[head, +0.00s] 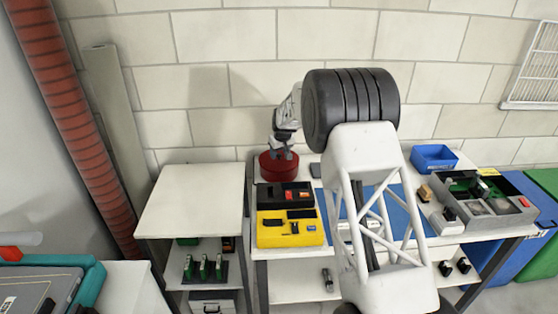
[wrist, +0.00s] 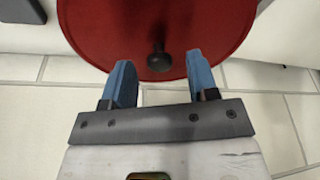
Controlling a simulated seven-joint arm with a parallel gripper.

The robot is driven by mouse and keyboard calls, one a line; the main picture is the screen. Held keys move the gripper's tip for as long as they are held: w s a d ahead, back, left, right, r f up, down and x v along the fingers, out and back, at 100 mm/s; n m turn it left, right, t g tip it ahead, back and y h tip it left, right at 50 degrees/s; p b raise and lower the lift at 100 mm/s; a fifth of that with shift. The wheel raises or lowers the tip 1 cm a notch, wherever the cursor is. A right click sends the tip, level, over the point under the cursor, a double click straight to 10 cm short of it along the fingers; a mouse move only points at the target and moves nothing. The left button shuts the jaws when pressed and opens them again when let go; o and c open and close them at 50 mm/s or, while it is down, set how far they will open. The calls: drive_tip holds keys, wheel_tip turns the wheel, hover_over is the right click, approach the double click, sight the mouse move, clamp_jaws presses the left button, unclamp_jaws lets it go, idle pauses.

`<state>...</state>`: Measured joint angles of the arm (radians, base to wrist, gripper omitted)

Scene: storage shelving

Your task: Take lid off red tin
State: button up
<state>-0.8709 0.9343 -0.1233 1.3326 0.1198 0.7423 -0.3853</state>
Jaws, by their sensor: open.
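The red tin (head: 279,168) stands at the back left of the workbench, close to the wall. In the wrist view its round red lid (wrist: 115,28) fills the top of the picture, with a dark knob (wrist: 158,57) standing on it. My gripper (head: 280,150) is over the tin, pointing down. In the wrist view my gripper (wrist: 158,75) is open, with a blue finger on each side of the knob and a clear gap on both sides. The fingers do not touch the knob. The lid sits on the tin.
A black and yellow toolbox (head: 290,215) lies open just in front of the tin. A blue bin (head: 434,157) and a grey tray of parts (head: 485,200) are to the right. An empty white shelf top (head: 192,200) is on the left. The wall is close behind the tin.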

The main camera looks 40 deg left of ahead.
drive_tip(key=shift+a+f, duration=0.15)
drive_tip(key=shift+f, duration=0.3)
idle(0.3)
drive_tip(key=c, duration=1)
